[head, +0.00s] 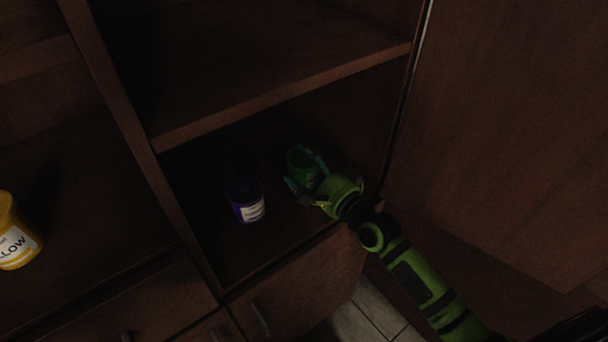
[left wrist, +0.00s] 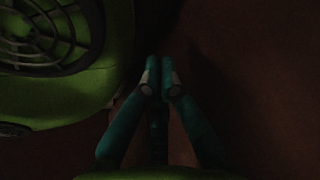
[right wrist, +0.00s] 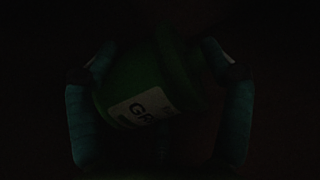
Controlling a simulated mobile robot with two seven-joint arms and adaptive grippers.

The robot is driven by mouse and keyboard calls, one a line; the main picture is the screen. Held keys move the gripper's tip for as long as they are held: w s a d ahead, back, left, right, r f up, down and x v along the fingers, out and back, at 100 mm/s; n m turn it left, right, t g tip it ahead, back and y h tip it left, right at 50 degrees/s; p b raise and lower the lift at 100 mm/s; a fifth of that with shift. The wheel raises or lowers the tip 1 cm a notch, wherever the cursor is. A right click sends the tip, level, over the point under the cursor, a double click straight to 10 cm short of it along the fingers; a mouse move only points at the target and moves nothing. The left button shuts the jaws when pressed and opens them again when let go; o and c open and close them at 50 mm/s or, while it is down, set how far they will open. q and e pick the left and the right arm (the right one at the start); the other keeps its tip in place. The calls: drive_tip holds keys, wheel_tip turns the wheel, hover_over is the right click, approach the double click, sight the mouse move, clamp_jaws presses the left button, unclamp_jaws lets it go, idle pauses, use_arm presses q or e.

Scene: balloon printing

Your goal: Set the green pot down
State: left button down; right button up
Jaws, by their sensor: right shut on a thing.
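The green pot (head: 303,163) is in the dark lower compartment of the cabinet, between the fingers of my right gripper (head: 307,180). In the right wrist view the green pot (right wrist: 150,72) looks tilted, with a white label partly readable as "GR", and the fingers of the right gripper (right wrist: 160,108) flank it. The gripper is shut on the pot. Whether the pot's base touches the shelf is too dark to tell. My left gripper (left wrist: 161,80) shows only in the left wrist view, its fingertips together and nothing visible between them.
A purple pot (head: 245,199) stands in the same compartment, left of the right gripper. A yellow pot (head: 14,235) stands in the compartment to the left, beyond a vertical divider (head: 128,130). A shelf (head: 280,95) is above. An open door panel (head: 510,140) is at right.

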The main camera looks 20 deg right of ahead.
drive_tip(key=shift+f, duration=0.85)
use_arm(q)
drive_tip(key=shift+w+a+t, duration=0.15)
drive_tip(key=shift+w, duration=0.35)
drive_tip(key=shift+w+a+t, duration=0.15)
drive_tip(key=shift+w, duration=0.3)
drive_tip(key=shift+f, duration=0.1)
use_arm(e)
drive_tip(key=shift+f, duration=0.1)
drive_tip(key=o, duration=1.2)
use_arm(q)
drive_tip(key=shift+s+d, duration=0.1)
drive_tip(key=shift+d, duration=0.2)
